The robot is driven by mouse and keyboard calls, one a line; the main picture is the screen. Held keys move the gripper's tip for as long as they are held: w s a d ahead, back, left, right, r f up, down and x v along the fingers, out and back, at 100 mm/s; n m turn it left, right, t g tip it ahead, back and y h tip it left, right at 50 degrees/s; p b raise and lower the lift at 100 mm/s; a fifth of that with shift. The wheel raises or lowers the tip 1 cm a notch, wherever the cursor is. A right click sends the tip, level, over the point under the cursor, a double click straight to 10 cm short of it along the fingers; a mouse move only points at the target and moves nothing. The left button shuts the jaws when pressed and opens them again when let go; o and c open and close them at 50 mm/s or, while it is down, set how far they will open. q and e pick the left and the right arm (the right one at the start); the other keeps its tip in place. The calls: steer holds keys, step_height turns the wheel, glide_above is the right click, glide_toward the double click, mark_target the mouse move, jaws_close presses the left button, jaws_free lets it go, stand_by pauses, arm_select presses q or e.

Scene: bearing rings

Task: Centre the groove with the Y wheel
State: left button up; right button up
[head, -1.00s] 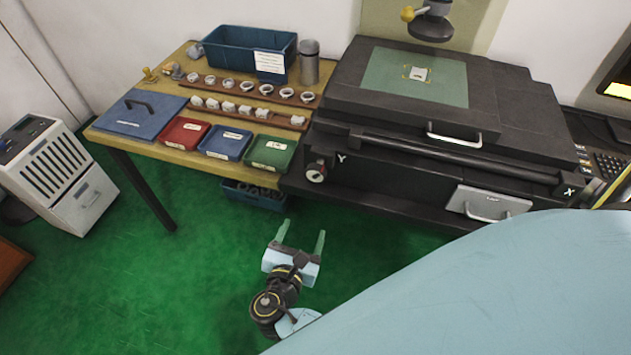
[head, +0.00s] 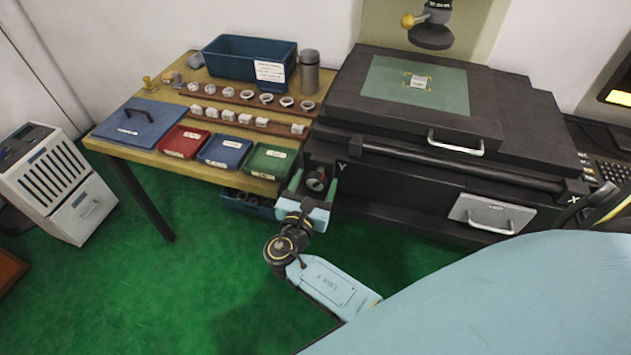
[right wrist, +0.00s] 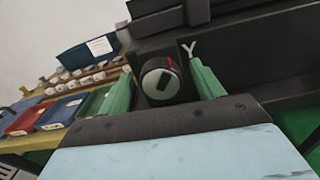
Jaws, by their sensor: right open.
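The Y wheel (head: 316,180) is a small dark round knob with a pale face on the front of the black stage machine, below the white letter Y. In the right wrist view the fingers (right wrist: 160,84) appear apart from the wheel. The small pale piece (head: 418,82) sits on the green stage plate (head: 390,97). My left gripper is out of view.
The wooden table (head: 150,158) at left holds red (head: 184,141), blue (head: 225,149) and green trays (head: 269,160), rows of rings and a blue bin (head: 225,60). A silver handle (head: 455,146) juts from the machine's front.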

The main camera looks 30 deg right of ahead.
steer(key=shift+w+d, duration=0.25)
steer(key=shift+d, duration=0.1)
steer(key=shift+c, duration=0.3)
steer(key=c, duration=0.9)
steer(key=shift+m, duration=0.8)
steer(key=o, duration=1)
steer(key=shift+c, duration=0.2)
steer(key=shift+s+a, duration=0.1)
steer(key=v, duration=1.3)
